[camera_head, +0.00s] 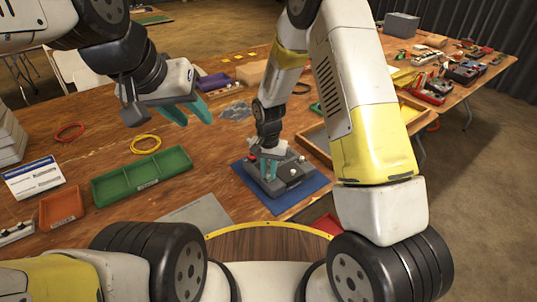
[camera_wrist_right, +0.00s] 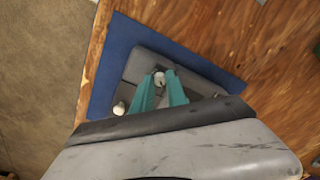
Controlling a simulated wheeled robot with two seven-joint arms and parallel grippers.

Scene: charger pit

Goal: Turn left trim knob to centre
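The grey control box (camera_head: 284,181) lies on a blue mat (camera_head: 305,192) on the wooden table. My right gripper (camera_head: 268,168) points down at the top of the box. In the right wrist view, its teal fingertips (camera_wrist_right: 161,77) sit on both sides of a small pale knob (camera_wrist_right: 159,79) and appear closed on it. A second pale knob (camera_wrist_right: 119,108) stands apart on the box. I cannot tell where the held knob points. My left gripper (camera_head: 190,112) hangs over the table, away from the box, with its fingers spread and empty.
A green tray (camera_head: 142,176), a yellow ring (camera_head: 146,144) and a red ring (camera_head: 69,132) lie to the left. A wooden tray (camera_head: 316,146) stands right behind the box. Several tools cover the far right of the table.

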